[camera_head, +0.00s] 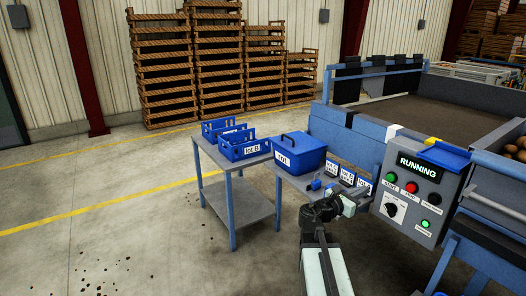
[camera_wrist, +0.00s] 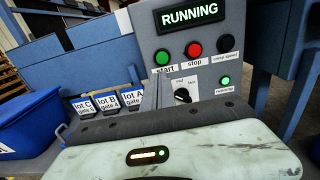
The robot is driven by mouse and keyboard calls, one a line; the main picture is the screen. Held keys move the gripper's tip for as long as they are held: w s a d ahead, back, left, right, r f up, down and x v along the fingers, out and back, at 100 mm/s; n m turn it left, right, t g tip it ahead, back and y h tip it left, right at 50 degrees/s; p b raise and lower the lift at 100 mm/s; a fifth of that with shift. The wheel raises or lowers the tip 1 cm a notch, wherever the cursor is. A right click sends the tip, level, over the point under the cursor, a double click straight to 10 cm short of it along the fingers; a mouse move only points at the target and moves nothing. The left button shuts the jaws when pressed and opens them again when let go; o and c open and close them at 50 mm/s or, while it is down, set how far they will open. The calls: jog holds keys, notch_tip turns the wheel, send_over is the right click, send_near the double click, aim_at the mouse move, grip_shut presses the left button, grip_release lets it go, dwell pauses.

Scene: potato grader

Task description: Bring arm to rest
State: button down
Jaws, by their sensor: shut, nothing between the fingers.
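My arm (camera_head: 325,262) reaches up from the bottom of the head view and bends right at the wrist. My gripper (camera_head: 366,195) is in front of the control panel (camera_head: 408,212). In the wrist view, my gripper (camera_wrist: 158,88) is shut and empty, its fingers pointing at the panel just left of the speed knob (camera_wrist: 183,96). I cannot tell whether the fingertips touch the panel. The display (camera_wrist: 189,15) reads RUNNING, and the green running lamp (camera_wrist: 226,81) looks lit.
Lot cards (camera_wrist: 107,101) stand left of the panel, near a lidded blue box (camera_head: 299,153). A grey table (camera_head: 238,206) holds blue crates (camera_head: 244,146). The grader bed (camera_head: 425,115) is behind the panel. Open floor (camera_head: 110,235) lies left.

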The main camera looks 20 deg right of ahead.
jog(key=w+a+f+n+t+y, duration=0.1)
jog(key=w+a+t, duration=0.1)
jog(key=w+a, duration=0.45)
jog(key=s+a+f+m+g+y, duration=0.25)
jog(key=a+f+m+y, duration=0.5)
jog(key=a+f, duration=0.8)
jog(key=s+a+f+m+g+y, duration=0.2)
jog(key=s+a+f+m+y, duration=0.25)
jog(key=a+m, duration=0.4)
jog(key=s+a+f+m+g+y, duration=0.25)
jog(key=s+a+m+y, duration=0.25)
jog(key=a, duration=0.6)
notch_tip(320, 180, up, 29)
jog(key=p, duration=2.9)
jog(key=shift+w+a+r+m+t+h+p, duration=0.2)
jog(key=shift+w+m+t+h+p, duration=0.1)
jog(key=shift+m+p, duration=0.1)
jog(key=shift+d, duration=0.1)
